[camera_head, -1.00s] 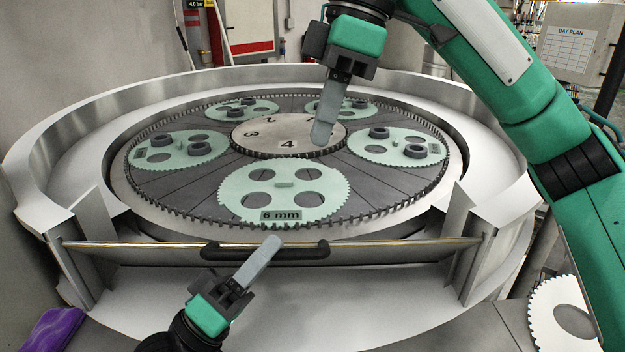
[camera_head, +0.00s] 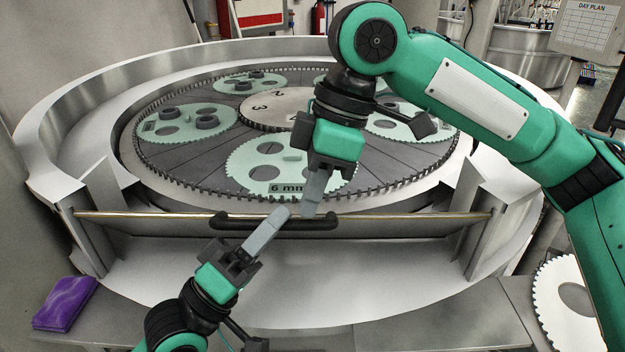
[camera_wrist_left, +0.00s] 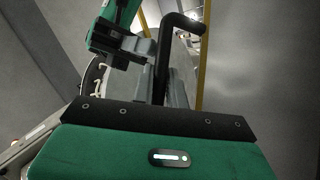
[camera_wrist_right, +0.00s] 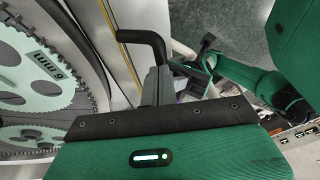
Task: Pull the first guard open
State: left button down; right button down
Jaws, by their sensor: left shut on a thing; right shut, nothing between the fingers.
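The front guard (camera_head: 400,216) is a low panel with a gold-edged top across the front of the round lapping machine, between two metal posts. Its black bar handle (camera_head: 222,222) shows in the head view, and it also shows in the left wrist view (camera_wrist_left: 183,20) and the right wrist view (camera_wrist_right: 145,37). My left gripper (camera_head: 276,224) is shut on the handle near its middle, coming from the front. My right gripper (camera_head: 309,210) is shut and empty, pointing down at the right part of the handle; whether it touches cannot be told. The guard stands across the front opening.
Behind the guard lies the toothed lapping plate (camera_head: 185,188) with several pale green carriers, the front one marked 6 mm (camera_head: 280,172). A purple pad (camera_head: 64,303) lies at lower left. A white toothed disc (camera_head: 552,300) lies at lower right. The shelf below the guard is clear.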

pick_arm(q)
jog(key=shift+s+r, duration=0.1)
dwell(0.6)
jog(key=c, duration=1.4)
grip_release()
